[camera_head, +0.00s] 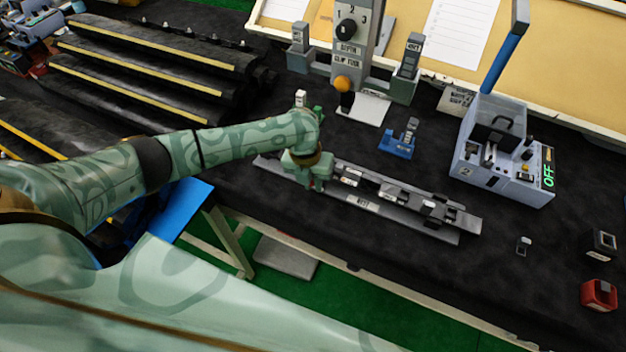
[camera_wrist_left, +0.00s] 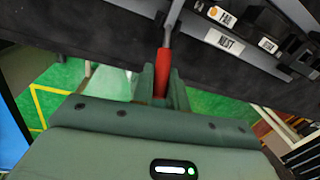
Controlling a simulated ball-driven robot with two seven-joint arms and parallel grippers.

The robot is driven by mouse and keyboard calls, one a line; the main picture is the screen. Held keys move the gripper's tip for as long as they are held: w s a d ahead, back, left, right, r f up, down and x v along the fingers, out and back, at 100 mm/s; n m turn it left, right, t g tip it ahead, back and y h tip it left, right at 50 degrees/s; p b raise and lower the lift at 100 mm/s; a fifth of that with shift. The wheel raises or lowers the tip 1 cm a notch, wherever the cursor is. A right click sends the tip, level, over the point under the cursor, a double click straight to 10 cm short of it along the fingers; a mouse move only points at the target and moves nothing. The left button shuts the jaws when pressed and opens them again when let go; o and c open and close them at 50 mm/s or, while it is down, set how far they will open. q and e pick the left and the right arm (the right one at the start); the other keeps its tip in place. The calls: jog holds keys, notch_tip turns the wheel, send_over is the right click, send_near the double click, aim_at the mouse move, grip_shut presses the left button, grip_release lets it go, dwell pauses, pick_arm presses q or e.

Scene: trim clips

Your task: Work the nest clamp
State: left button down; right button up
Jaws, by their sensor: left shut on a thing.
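The nest (camera_head: 400,222) is a long grey rail with a NEST label, lying along the front of the black bench top. It holds several dark and grey parts. In the left wrist view, the NEST label (camera_wrist_left: 225,42) is at the upper right. The clamp lever is a grey bar with a red handle (camera_wrist_left: 163,68), coming from the nest. My left gripper (camera_head: 317,187) is at the front edge of the nest, left of its middle. In the left wrist view, its fingers (camera_wrist_left: 162,88) are shut on the red handle. The head view hides the handle behind the gripper.
A grey-blue box (camera_head: 510,168) with a lever and a green OFF display stands at the right. A blue stand (camera_head: 397,147) is behind the nest. A grey dial post (camera_head: 350,50) stands at the back. A red part (camera_head: 599,295) lies far right.

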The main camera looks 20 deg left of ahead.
pick_arm(q)
jog(key=shift+s+f+t, duration=0.35)
jog(key=shift+s+t, duration=0.1)
jog(key=shift+t, duration=0.45)
jog(key=shift+s+f+t, duration=0.3)
jog(key=shift+f+t, duration=0.15)
jog(key=shift+t, duration=0.15)
jog(key=shift+s+f+t, duration=0.3)
jog(key=shift+f+t, duration=0.15)
jog(key=shift+t, duration=0.35)
jog(key=shift+s+f+m+t, duration=0.25)
jog(key=shift+f+t, duration=0.45)
jog(key=shift+t, duration=0.4)
jog(key=c, duration=1.4)
grip_release()
